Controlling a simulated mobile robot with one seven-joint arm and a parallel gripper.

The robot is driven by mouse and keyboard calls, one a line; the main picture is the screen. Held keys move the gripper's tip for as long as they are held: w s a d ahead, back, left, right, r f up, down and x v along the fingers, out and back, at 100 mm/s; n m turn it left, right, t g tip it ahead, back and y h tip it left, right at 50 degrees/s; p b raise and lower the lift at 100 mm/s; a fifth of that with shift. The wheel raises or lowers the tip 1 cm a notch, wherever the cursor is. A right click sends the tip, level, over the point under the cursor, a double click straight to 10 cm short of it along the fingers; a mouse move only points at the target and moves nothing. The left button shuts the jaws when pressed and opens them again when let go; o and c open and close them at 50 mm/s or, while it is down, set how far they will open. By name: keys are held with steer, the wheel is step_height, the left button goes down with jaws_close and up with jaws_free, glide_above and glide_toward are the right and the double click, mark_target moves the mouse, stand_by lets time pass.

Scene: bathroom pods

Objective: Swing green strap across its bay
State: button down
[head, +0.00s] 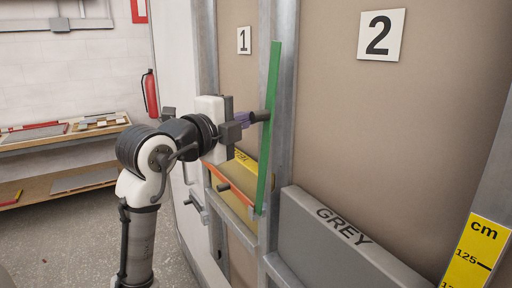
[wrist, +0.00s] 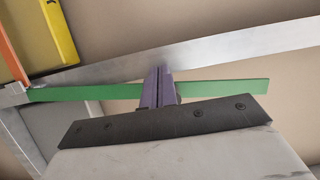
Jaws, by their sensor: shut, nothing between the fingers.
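The green strap (head: 271,110) is a long flat bar standing nearly upright, leaning slightly, along the metal post between bays 1 and 2. Its lower end is by the post near the grey panel. A dark knob (head: 260,116) sticks out from its middle. My gripper (head: 246,119) is at the knob, on the strap's left side, with its purple fingers shut and nothing held. In the wrist view the fingers (wrist: 160,80) overlap the green strap (wrist: 220,87); whether they touch it cannot be told. The knob is mostly hidden there.
An orange strap (head: 232,187) crosses bay 1 in front of a yellow panel (head: 244,166). A grey panel (head: 345,240) marked GREY stands low in bay 2. A yellow cm scale (head: 474,255) is at right. Shelves (head: 60,139) and an extinguisher (head: 150,94) are at the far left.

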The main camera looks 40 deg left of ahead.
mark_target(268, 141)
steer(key=s+d+b, duration=0.1)
steer(key=d, duration=0.1)
steer(key=s+d+f+b, duration=0.1)
steer(key=d, duration=0.1)
steer(key=s+d+f+b, duration=0.1)
steer(key=d, duration=0.2)
steer(key=shift+d, duration=0.1)
stand_by(0.4)
stand_by(0.5)
steer(key=shift+s, duration=0.1)
steer(key=s+a+b, duration=0.1)
steer(key=s+a, duration=0.2)
steer(key=s, duration=0.4)
steer(key=shift+s, duration=0.15)
stand_by(0.7)
